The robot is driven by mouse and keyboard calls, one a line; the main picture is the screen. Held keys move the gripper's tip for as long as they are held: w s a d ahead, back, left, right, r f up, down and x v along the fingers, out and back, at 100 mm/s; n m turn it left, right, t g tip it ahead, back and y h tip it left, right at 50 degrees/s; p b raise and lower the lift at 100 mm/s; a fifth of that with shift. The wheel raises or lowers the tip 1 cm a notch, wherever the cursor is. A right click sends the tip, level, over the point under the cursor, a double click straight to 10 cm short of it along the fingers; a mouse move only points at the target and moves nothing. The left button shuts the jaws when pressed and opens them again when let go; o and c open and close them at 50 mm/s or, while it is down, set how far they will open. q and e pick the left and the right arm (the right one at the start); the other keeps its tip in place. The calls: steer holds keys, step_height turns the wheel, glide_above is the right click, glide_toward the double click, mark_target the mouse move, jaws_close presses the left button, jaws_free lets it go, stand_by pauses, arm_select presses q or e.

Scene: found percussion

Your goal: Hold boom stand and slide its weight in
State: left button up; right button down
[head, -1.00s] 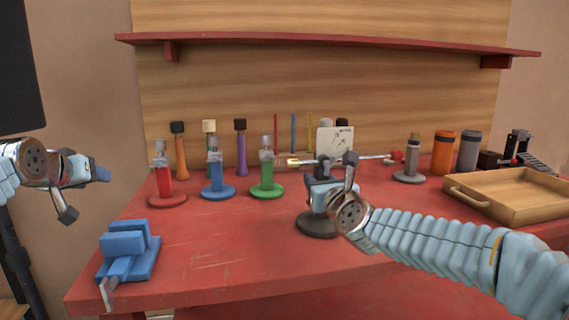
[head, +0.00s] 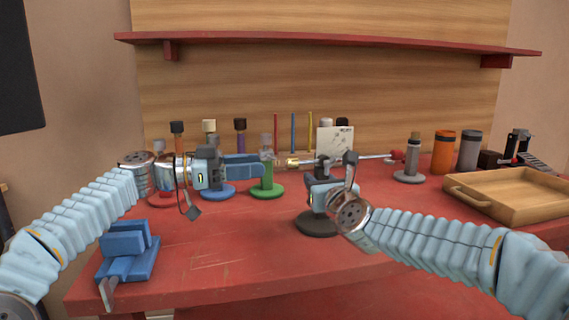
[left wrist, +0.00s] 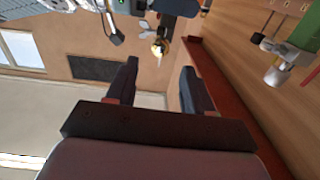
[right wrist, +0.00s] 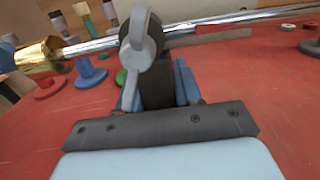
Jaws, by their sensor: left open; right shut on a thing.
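The boom stand has a dark round base (head: 316,226) on the red table and a silver boom (head: 362,160) lying nearly level across its top. Its brass weight (head: 292,162) sits at the boom's left end, and also shows at the left in the right wrist view (right wrist: 38,60). My right gripper (head: 322,186) is shut on the stand's upright just below the boom, partly hiding it. My left gripper (head: 250,166) is open and empty, pointing right at the weight with a gap between. In the left wrist view the weight (left wrist: 160,46) shows beyond the open fingertips.
Red, blue and green stands (head: 267,191) are behind my left gripper. A blue vise-like block (head: 128,252) is at the front left. A wooden tray (head: 510,205) and several bottles are at the right. The middle front of the table is clear.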

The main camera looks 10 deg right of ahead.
mark_target(285, 163)
arm_select(q)
steer(key=d, duration=0.7)
steer(key=shift+w+d, duration=0.3)
steer(key=shift+d, duration=0.05)
jaws_close()
